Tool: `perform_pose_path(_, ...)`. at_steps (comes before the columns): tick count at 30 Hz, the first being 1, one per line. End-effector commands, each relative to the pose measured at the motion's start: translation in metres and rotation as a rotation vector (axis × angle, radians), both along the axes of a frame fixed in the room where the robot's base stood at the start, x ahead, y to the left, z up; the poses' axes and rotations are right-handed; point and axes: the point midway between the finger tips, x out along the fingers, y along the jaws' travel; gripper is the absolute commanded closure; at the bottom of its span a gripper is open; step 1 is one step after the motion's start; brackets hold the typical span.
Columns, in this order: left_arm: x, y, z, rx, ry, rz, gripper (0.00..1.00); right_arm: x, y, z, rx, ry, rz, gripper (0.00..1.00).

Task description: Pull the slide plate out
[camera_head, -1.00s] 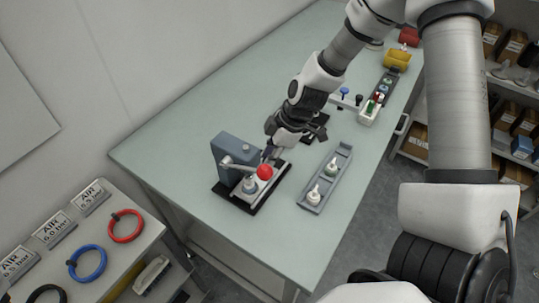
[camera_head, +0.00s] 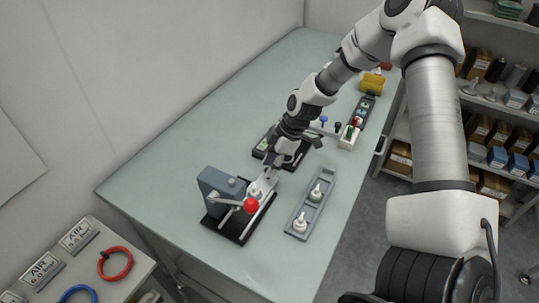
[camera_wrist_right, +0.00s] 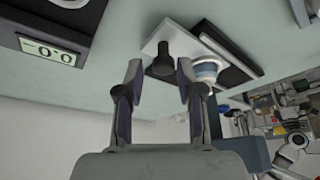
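The press fixture (camera_head: 222,190), a blue-grey block on a black base with a red ball lever (camera_head: 251,205), stands near the front of the table. Its pale slide plate (camera_head: 266,184) points toward my right gripper (camera_head: 270,170). In the right wrist view the slide plate (camera_wrist_right: 154,42) juts past the black base (camera_wrist_right: 228,62) and bears a dark knob (camera_wrist_right: 162,60). A white part with a blue band (camera_wrist_right: 205,68) sits by the plate. My right gripper's fingers (camera_wrist_right: 158,75) are apart, one on each side of the knob, with gaps showing. My left gripper is not in view.
A grey tray (camera_head: 297,226) with two white-topped parts lies to the right. A small rack and yellow bin (camera_head: 372,85) are further back. The table's left side is clear.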

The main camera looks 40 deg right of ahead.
Motion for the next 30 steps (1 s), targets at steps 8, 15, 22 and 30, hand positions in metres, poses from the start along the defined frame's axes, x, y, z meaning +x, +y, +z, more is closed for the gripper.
perform_pose_path(8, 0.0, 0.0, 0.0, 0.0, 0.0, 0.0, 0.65, -0.001, 0.001, 0.0, 0.001, 0.002, 0.001, 0.51)
perform_pose_path(15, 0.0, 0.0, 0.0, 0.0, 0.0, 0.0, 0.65, -0.005, -0.008, 0.026, 0.006, -0.002, 0.001, 0.51)
perform_pose_path(22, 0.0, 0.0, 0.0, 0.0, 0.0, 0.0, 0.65, -0.015, -0.029, 0.08, 0.006, -0.005, -0.001, 0.51)
perform_pose_path(30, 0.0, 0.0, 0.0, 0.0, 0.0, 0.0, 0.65, -0.022, -0.041, 0.11, 0.002, 0.001, 0.0, 0.51)
